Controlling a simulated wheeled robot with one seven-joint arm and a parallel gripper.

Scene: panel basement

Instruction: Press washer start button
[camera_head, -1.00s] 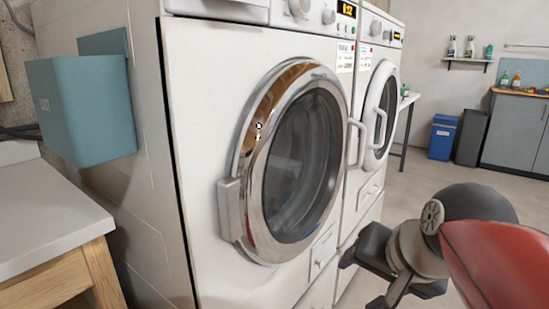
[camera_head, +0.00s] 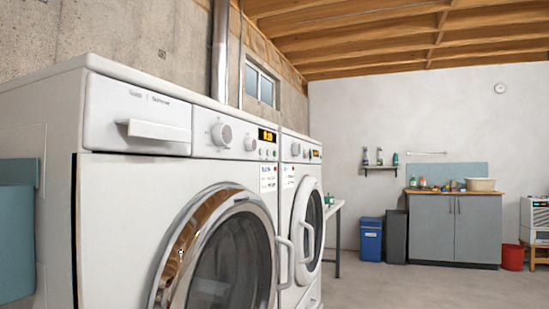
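The nearer front-loading machine (camera_head: 120,215) is white and stands close at the left. Its round chrome-rimmed door (camera_head: 228,262) is shut. Its control panel (camera_head: 232,134) has a knob (camera_head: 221,134), a second smaller knob (camera_head: 250,143) and a lit orange display (camera_head: 267,136). Small round buttons (camera_head: 266,154) show below the display, too small to tell apart. A second white machine (camera_head: 300,185) with a round door stands just beyond it. I cannot tell from labels which one is the washer. My gripper is not in view.
A teal box (camera_head: 15,228) hangs on the near machine's left side. Past the machines are a table (camera_head: 335,209), a blue bin (camera_head: 371,240), a dark bin (camera_head: 394,237) and a grey cabinet (camera_head: 453,230). Open floor (camera_head: 410,285) lies to the right.

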